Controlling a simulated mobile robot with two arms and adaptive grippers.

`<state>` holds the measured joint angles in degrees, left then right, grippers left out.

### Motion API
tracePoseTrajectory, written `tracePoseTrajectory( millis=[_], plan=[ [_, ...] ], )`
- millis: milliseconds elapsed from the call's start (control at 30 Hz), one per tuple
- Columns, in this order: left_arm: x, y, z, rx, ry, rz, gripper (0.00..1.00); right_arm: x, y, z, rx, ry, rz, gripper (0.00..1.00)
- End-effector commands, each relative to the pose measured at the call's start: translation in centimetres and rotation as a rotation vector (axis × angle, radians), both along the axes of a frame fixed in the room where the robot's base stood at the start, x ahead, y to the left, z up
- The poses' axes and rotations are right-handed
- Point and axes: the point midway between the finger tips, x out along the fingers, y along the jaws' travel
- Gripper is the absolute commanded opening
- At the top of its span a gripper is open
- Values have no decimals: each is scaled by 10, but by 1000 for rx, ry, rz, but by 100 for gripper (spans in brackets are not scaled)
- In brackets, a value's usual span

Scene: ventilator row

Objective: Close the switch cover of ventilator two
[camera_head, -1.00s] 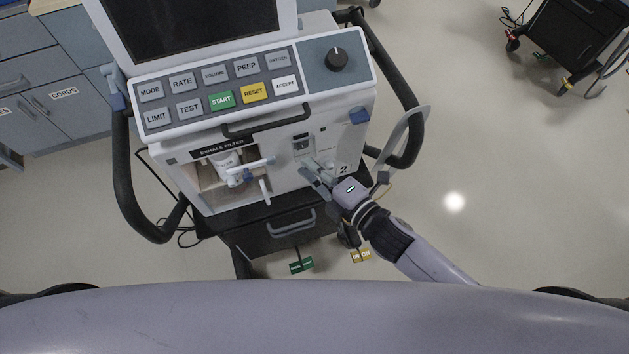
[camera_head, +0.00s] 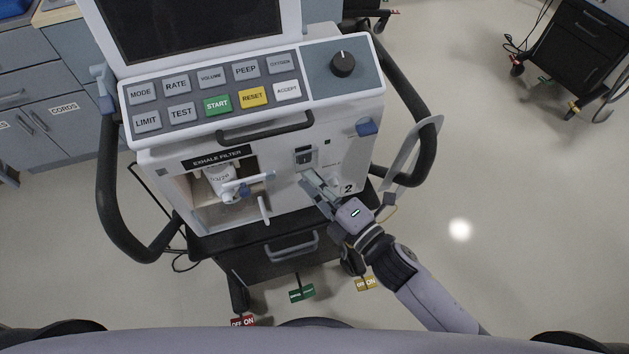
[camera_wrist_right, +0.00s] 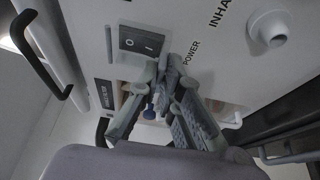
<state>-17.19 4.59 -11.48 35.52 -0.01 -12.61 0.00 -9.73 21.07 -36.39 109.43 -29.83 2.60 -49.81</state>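Ventilator two (camera_head: 348,188), marked with a "2", stands in front of me. Its power switch (camera_head: 304,157) is a dark rocker on the white front panel, right of the exhale filter bay. In the right wrist view the switch (camera_wrist_right: 140,42) shows its 0 and I marks, with its face uncovered. I cannot clearly make out the cover; the fingers hide the area just below the switch. My right gripper (camera_head: 313,183) is just below the switch, near the panel. Its fingertips (camera_wrist_right: 170,68) meet, with nothing clearly held between them. My left gripper is not in view.
The exhale filter (camera_head: 220,183) and its valve parts sit in an open bay to the left. A black handle bar (camera_head: 265,128) crosses above the switch. A curved black side rail (camera_head: 425,150) stands on the right. Open floor (camera_head: 500,200) lies further right.

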Motion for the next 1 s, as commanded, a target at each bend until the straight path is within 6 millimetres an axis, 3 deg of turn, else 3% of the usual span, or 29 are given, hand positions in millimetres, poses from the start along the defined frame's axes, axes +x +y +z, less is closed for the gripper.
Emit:
tracePoseTrajectory(
  millis=[300,667,1000],
  plan=[
    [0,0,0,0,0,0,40,1,0,0,-1,0,-1,27],
    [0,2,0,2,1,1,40,-3,-3,-1,-1,2,-1,27],
    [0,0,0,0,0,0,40,-51,-45,-3,-3,5,0,27]
  ],
)
